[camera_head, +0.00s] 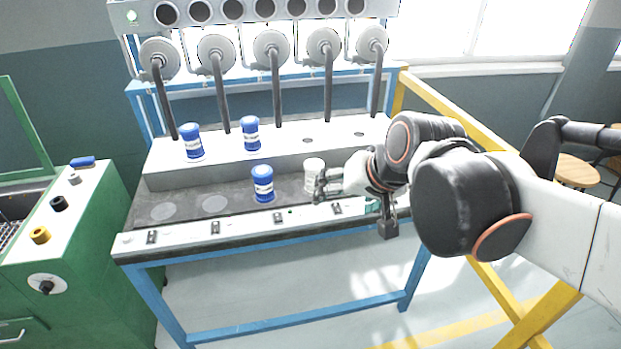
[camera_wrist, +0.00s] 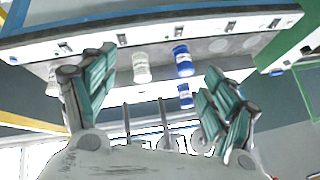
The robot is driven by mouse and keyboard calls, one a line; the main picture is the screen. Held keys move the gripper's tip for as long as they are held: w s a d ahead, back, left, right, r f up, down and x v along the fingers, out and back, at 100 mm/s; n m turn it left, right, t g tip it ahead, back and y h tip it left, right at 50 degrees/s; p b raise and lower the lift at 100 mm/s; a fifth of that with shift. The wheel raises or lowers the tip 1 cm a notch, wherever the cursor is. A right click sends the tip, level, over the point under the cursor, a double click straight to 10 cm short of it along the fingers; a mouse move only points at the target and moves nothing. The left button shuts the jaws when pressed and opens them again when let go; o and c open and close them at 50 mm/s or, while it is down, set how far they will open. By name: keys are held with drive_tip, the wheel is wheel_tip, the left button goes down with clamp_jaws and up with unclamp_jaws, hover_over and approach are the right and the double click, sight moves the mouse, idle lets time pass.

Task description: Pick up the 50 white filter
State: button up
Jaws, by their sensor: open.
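The white filter (camera_head: 314,170) stands upright on the lower grey shelf of the bench, right of a blue filter. In the wrist view the white filter (camera_wrist: 141,68) shows between my two fingers, beyond them and nearer the left one. My gripper (camera_head: 323,186) reaches in from the right, and its fingers overlap the filter's lower right side in the head view. In the wrist view my gripper (camera_wrist: 158,68) is open with nothing held. I cannot tell whether a finger touches the filter.
A blue filter (camera_head: 263,184) stands close left of the white one. Two more blue filters (camera_head: 191,142) (camera_head: 251,134) stand on the raised white step (camera_head: 225,158). Vertical pipes rise behind. A switch panel (camera_head: 250,220) runs along the front edge. A green cabinet (camera_head: 75,290) is at left.

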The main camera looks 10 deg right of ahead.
drive_tip(key=w+a+f+m+y+b, duration=0.1)
drive_tip(key=w+f+m+y, duration=0.2)
drive_tip(key=w, duration=0.8)
drive_tip(key=m+t+y+b, duration=0.2)
drive_tip(key=m+t+y, duration=0.45)
drive_tip(key=m, duration=1.65)
approach(321, 169)
drive_tip(key=shift+t+h, duration=0.75)
drive_tip(key=x, duration=0.7)
drive_tip(key=shift+s+a+f, duration=0.25)
drive_tip(key=shift+a+f, duration=0.1)
drive_tip(key=shift+a, duration=0.1)
drive_tip(key=shift+b+x, duration=1)
drive_tip(key=shift+x, duration=1.9)
drive_tip(key=shift+r, duration=0.15)
drive_tip(key=shift+c, duration=0.3)
drive_tip(key=c, duration=1.6)
